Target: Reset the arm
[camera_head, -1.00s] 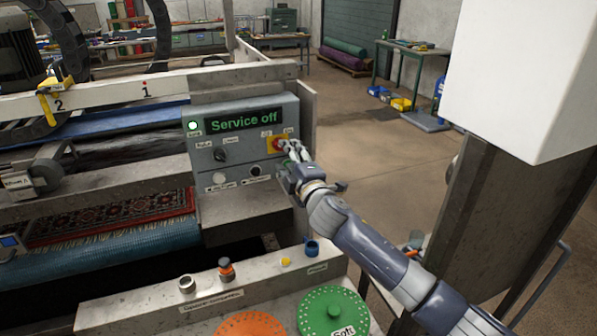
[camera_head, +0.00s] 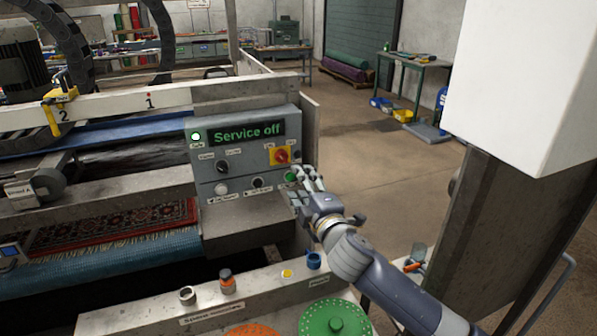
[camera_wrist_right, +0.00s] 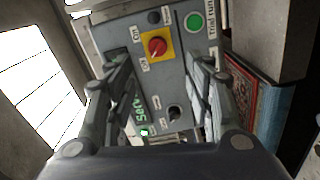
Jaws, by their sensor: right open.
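The grey control panel (camera_head: 235,190) has a display (camera_head: 247,134) reading "Service off". Its red rotary switch (camera_head: 281,156) sits on a yellow plate, also seen in the right wrist view (camera_wrist_right: 156,46). Below the switch is a green button (camera_head: 291,177), labelled "Trial run" in the right wrist view (camera_wrist_right: 194,21). My right gripper (camera_head: 304,180) is at the panel's lower right, close to the green button; contact cannot be told. In the wrist view its fingers (camera_wrist_right: 160,70) are spread and empty, framing the switch. My left gripper is out of view.
A black knob (camera_head: 222,168), a white button (camera_head: 221,188) and a lit green lamp (camera_head: 196,136) are on the panel. Below stands a ledge with small fittings (camera_head: 226,281) and a green disc (camera_head: 335,318). A patterned rug (camera_head: 120,228) lies left.

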